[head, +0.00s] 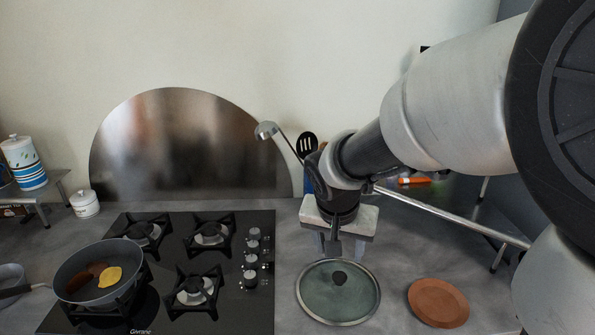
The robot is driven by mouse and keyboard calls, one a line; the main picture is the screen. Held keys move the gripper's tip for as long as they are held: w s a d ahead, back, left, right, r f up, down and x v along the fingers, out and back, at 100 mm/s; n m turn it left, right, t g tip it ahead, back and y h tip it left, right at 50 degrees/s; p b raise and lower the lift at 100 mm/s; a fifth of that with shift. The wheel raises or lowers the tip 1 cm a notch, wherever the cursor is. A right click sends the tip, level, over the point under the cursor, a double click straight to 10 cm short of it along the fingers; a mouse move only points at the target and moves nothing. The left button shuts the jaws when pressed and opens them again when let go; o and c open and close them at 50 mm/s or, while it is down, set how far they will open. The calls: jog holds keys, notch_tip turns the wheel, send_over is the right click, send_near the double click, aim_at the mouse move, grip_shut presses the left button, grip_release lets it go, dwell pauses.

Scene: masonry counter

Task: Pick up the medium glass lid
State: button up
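The medium glass lid (326,305) lies flat on the grey counter, right of the stove. It is round and greenish, with a pale metal rim and a dark knob (340,278) at its middle. My gripper (338,250) points down just behind the lid's far edge in the picture, above counter level. Its fingers seem spread apart with nothing seen between them. The gap from fingers to knob is hard to judge from this one view.
A black gas stove (165,270) holds a pan (75,290) with food. A round terracotta disc (438,302) lies right of the lid. A metal rail (455,216) runs behind on the right. A ladle (267,130) and slotted spatula (306,145) stand behind my gripper. A white pot (84,205) is at left.

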send_near(340, 276)
notch_tip(340, 276, down, 3)
jog(key=shift+w+d+b, duration=0.15)
jog(key=shift+w+b, duration=0.05)
jog(key=shift+b, duration=0.25)
jog(key=shift+w+x, duration=0.15)
jog(key=shift+x, duration=1.35)
jog(key=shift+w+x, duration=0.2)
jog(key=shift+x, duration=1.25)
jog(key=shift+r, duration=0.15)
jog(key=shift+c, duration=0.5)
grip_shut()
